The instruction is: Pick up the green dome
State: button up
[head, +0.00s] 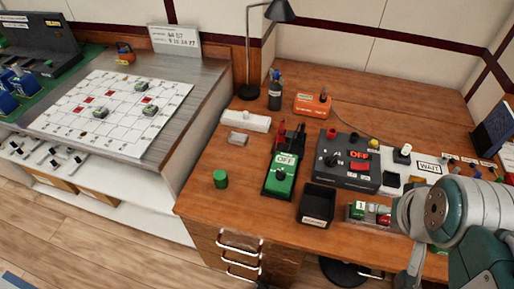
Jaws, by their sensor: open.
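A small green piece (220,179) stands upright on the wooden desk, near its front left edge. It looks like a short cylinder, and its top is too small to tell whether it is domed. It is the closest match to the green dome. Nothing touches it, and it is fully visible. Links of my arm show at the lower right, far to the right of the green piece. I cannot make out my gripper's fingers in this view.
Right of the green piece stand a green OFF box (281,178), a black bin (317,204) and a dark control box (348,163). A white bar (246,121) and a small grey block (238,138) lie behind it. A board (110,112) is on the left bench. Bare desk surrounds the piece.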

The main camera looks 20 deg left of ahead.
aim_at(220, 178)
jog(key=u, duration=1.45)
jog(key=k+j+z, duration=0.2)
jog(key=j, duration=0.15)
jog(key=j+z, duration=0.2)
jog(key=j, duration=0.2)
jog(key=k+j+z, duration=0.2)
jog(key=j, duration=0.15)
jog(key=i+j+z, duration=0.35)
jog(key=j, duration=0.25)
jog(key=i+j+z, duration=0.2)
jog(key=j, duration=0.15)
jog(key=i+j+z, duration=0.35)
